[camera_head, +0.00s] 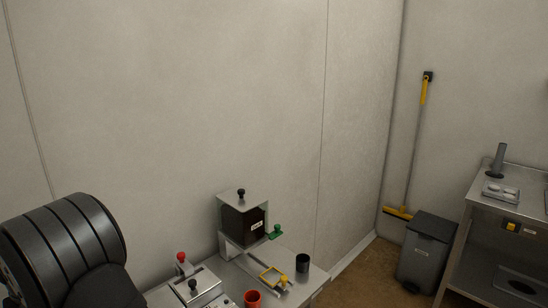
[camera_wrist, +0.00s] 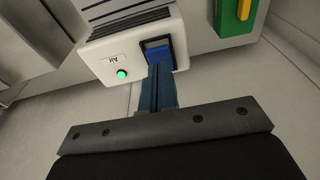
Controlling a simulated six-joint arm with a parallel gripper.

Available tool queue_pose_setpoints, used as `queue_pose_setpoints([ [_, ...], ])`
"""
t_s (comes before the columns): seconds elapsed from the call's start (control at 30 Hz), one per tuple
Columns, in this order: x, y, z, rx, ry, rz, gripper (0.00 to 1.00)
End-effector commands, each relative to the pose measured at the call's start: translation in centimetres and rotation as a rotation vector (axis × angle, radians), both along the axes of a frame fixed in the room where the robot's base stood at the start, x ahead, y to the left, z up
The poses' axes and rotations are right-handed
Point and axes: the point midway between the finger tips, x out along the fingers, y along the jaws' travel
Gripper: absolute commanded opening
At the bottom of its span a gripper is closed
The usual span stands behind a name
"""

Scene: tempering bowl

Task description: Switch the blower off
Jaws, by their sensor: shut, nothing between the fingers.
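The blower is a white box (camera_wrist: 108,52) with dark slots on top, at the upper middle of the wrist view. Its face bears a label reading "Air", upside down, and a round green light (camera_wrist: 122,74) that looks lit. Beside them is a blue rocker switch (camera_wrist: 157,52) in a dark frame. My gripper (camera_wrist: 160,70) has its blue fingers shut together and empty. The fingertips are right at the near end of the switch and hide part of it. I cannot tell whether they touch it. Neither the blower nor my gripper shows in the head view.
A green block with a yellow part (camera_wrist: 238,15) is at the upper right of the wrist view. In the head view, a bench (camera_head: 309,280) carries a dark hopper (camera_head: 238,222) and a red cup (camera_head: 252,299). A grey bin (camera_head: 425,252) and metal shelving (camera_head: 478,200) stand at the right.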

Motion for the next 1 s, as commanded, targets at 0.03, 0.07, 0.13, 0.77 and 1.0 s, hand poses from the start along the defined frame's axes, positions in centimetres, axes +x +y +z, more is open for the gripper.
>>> queue_pose_setpoints([
  [0.03, 0.0, 0.0, -0.1, 0.0, 0.0, 0.0, 0.0],
  [0.07, 0.0, 0.0, -0.1, 0.0, 0.0, 0.0, 0.0],
  [0.13, 0.0, 0.0, -0.3, 0.0, 0.0, 0.0, 0.0],
  [0.77, 0.0, 0.0, -1.2, -0.001, 0.001, 0.0, 0.0],
  [1.0, 0.0, 0.0, -1.6, -0.001, 0.001, 0.0, 0.0],
])
